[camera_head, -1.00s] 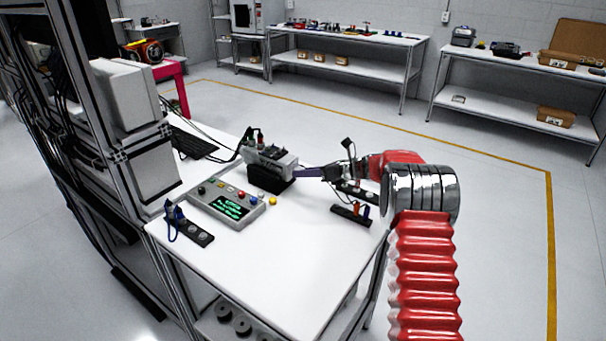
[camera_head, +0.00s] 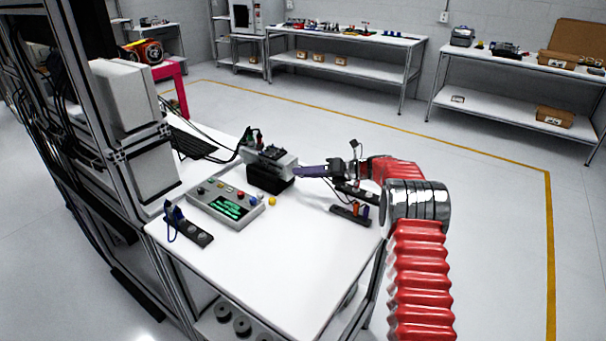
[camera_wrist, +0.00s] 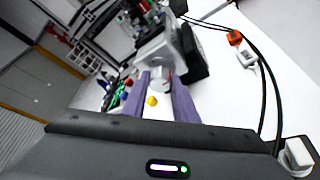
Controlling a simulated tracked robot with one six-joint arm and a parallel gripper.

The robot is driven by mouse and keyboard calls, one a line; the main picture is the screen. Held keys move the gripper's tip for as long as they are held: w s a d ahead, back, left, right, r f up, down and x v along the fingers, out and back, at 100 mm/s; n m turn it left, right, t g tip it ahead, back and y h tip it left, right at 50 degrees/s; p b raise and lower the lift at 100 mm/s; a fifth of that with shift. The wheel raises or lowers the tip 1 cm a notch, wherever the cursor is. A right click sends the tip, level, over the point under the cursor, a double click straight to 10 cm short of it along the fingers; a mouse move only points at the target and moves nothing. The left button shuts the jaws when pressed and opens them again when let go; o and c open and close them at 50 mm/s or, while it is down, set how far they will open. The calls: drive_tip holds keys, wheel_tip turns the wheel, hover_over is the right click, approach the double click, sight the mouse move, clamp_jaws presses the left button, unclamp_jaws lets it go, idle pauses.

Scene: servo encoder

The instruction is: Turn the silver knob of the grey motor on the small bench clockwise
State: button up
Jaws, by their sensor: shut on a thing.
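The grey motor (camera_head: 270,158) sits on a black block (camera_head: 268,178) on the small white bench (camera_head: 290,255). My gripper (camera_head: 297,172) reaches it from the right, with its purple fingers at the motor's right end. In the wrist view the two purple fingers (camera_wrist: 162,85) lie on both sides of the silver knob (camera_wrist: 158,75) and are shut on it. The motor body (camera_wrist: 155,48) shows just beyond the knob. In the head view the knob is hidden by the fingers. The wrist view is rolled relative to the bench.
A control box with a green display (camera_head: 226,204) stands left of the motor. A black strip with a blue cable (camera_head: 190,228) lies at the front left. Another strip (camera_head: 350,215) lies below my arm. A keyboard (camera_head: 193,143) is behind. The front of the bench is clear.

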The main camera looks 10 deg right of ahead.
drive_tip(key=shift+d+f, duration=0.1)
drive_tip(key=shift+d, duration=0.05)
drive_tip(key=o, duration=1.1)
drive_tip(key=shift+c, duration=0.2)
drive_tip(key=v, duration=1.3)
drive_tip(key=shift+d, duration=0.3)
drive_tip(key=shift+s+a, duration=0.1)
